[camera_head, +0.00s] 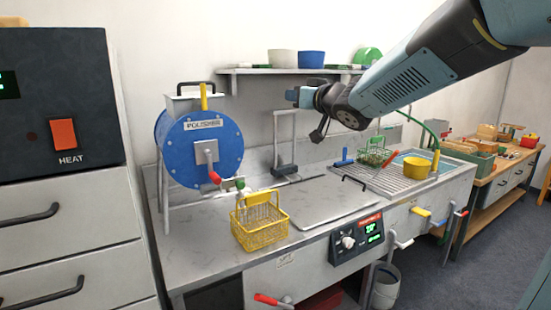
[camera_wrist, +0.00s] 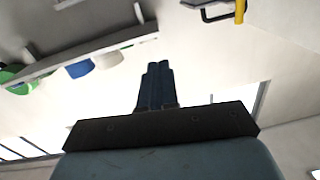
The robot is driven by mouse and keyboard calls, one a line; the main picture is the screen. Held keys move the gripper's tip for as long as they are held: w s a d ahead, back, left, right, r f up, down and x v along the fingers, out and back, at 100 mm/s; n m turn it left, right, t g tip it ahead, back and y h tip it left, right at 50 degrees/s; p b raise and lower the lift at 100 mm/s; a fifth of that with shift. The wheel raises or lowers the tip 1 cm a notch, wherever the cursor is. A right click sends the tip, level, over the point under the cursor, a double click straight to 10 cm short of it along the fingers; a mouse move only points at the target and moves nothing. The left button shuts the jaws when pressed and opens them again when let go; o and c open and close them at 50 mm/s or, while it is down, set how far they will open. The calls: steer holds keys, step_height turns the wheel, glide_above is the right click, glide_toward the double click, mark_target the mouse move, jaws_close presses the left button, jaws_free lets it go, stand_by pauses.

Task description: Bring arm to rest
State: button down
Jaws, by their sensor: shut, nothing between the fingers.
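My gripper (camera_head: 296,96) is at the end of my raised arm, which reaches in from the upper right in the head view. It is held above the metal counter, in front of the wall and just under the height of the shelf. In the wrist view its two dark blue fingers (camera_wrist: 156,85) lie together, shut, with nothing between them. The gripper is apart from everything around it.
A blue polisher drum (camera_head: 175,150) stands left on the counter (camera_head: 205,235). A yellow wire basket (camera_head: 262,235) sits in front of it. The wall shelf (camera_head: 250,71) holds bowls. A sink with a yellow pot (camera_head: 416,168) is right. A heater cabinet (camera_head: 65,190) stands far left.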

steer(key=s+d+f+m+g+h, duration=0.1)
steer(key=s+d+f+m+h, duration=0.25)
steer(key=s+d+h, duration=0.35)
steer(key=s+d+f+m+g+h, duration=0.2)
steer(key=s+d+f+h, duration=0.25)
steer(key=d, duration=0.55)
steer(key=s+d+f+g, duration=0.1)
steer(key=s+f+g, duration=0.2)
steer(key=s, duration=0.6)
steer(key=s+d+f+g+y, duration=0.1)
steer(key=s+f+g, duration=0.2)
steer(key=s+f, duration=0.3)
steer(key=s, duration=0.4)
steer(key=shift+f, duration=0.3)
